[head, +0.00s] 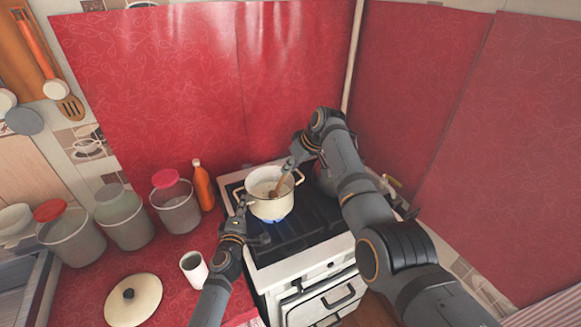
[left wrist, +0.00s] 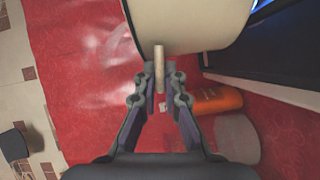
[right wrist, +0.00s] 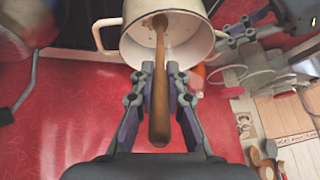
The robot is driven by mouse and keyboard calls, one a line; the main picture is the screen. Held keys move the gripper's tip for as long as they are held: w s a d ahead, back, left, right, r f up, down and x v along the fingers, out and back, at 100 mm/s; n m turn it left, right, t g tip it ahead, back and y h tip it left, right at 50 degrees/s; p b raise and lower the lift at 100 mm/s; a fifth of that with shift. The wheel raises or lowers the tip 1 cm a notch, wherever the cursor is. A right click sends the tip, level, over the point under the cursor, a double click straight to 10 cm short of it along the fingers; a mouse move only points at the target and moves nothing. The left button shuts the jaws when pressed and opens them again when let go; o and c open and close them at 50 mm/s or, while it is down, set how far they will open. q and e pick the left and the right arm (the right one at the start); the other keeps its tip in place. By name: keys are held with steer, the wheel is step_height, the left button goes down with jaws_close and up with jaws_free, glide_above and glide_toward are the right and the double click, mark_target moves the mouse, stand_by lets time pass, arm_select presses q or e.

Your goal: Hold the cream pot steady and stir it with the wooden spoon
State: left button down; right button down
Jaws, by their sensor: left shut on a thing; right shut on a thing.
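The cream pot (head: 270,207) stands upright on the stove over a blue flame. My left gripper (head: 241,207) is shut on the pot's left handle, which shows between its fingers in the left wrist view (left wrist: 159,68). My right gripper (right wrist: 160,80) is shut on the wooden spoon (right wrist: 158,110). The spoon's bowl end is inside the pot, against its inner floor in the right wrist view. The spoon also shows in the head view (head: 275,192), slanting into the pot. Part of the spoon's handle is hidden by my right gripper in the head view.
The stove (head: 310,250) has a black top. Red-covered walls rise behind the stove.

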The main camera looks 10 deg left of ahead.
steer(key=shift+w+d, duration=0.1)
steer(key=shift+w, duration=0.2)
stand_by(0.4)
steer(key=shift+w+a+r, duration=0.1)
steer(key=shift+w+a, duration=0.05)
steer(key=shift+a, duration=0.8)
